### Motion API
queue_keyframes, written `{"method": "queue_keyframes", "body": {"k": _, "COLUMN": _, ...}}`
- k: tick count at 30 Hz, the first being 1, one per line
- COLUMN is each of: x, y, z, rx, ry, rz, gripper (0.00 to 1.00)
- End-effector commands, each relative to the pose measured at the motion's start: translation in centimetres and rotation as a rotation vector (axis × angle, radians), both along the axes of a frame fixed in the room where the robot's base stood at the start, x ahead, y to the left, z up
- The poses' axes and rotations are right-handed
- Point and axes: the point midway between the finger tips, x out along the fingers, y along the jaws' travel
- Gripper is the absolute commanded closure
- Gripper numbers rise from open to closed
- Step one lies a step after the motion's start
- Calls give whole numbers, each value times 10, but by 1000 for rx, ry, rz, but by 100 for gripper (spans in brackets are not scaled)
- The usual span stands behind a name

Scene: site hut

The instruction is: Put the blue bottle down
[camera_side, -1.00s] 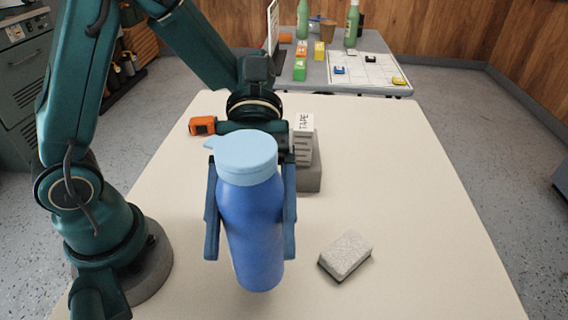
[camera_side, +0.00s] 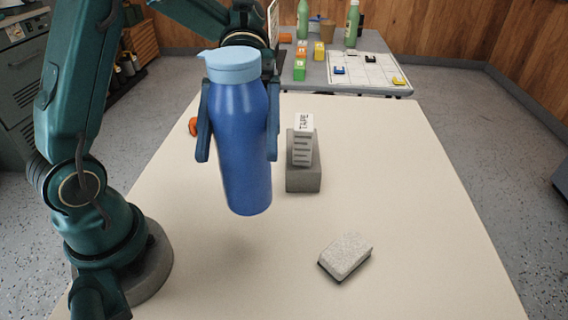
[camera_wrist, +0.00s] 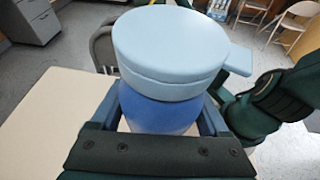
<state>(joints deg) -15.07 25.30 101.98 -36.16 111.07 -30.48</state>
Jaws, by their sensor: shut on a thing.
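The blue bottle (camera_side: 243,150) has a light blue lid with a spout and hangs nearly upright in the side view, its base clear of the table. My gripper (camera_side: 238,125) is shut on the bottle, one finger on each side of its body. A soft shadow lies on the cream table (camera_side: 400,190) below it. In the wrist view the bottle's lid (camera_wrist: 170,50) fills the middle, with the blue body (camera_wrist: 155,112) between the fingers; the bottle's base is hidden there.
A speckled sponge-like block (camera_side: 346,255) lies front right. An orange thing (camera_side: 193,126) is partly hidden behind my gripper. The table's front and right are mostly clear. A second table (camera_side: 350,88) stands behind.

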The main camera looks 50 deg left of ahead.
Motion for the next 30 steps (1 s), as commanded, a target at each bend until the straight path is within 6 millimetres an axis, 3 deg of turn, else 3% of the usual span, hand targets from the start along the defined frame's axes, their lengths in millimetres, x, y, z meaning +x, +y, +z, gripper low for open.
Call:
{"method": "queue_keyframes", "body": {"k": 7, "x": 0, "y": 9, "z": -4, "rx": 0, "ry": 4, "rz": -63, "gripper": 100}}
{"method": "queue_keyframes", "body": {"k": 14, "x": -25, "y": 40, "z": -37, "rx": 1, "ry": 7, "rz": -320, "gripper": 100}}
{"method": "queue_keyframes", "body": {"k": 22, "x": -63, "y": 107, "z": -67, "rx": 1, "ry": 5, "rz": -812, "gripper": 100}}
{"method": "queue_keyframes", "body": {"k": 30, "x": -83, "y": 194, "z": -66, "rx": 4, "ry": 0, "rz": -1365, "gripper": 100}}
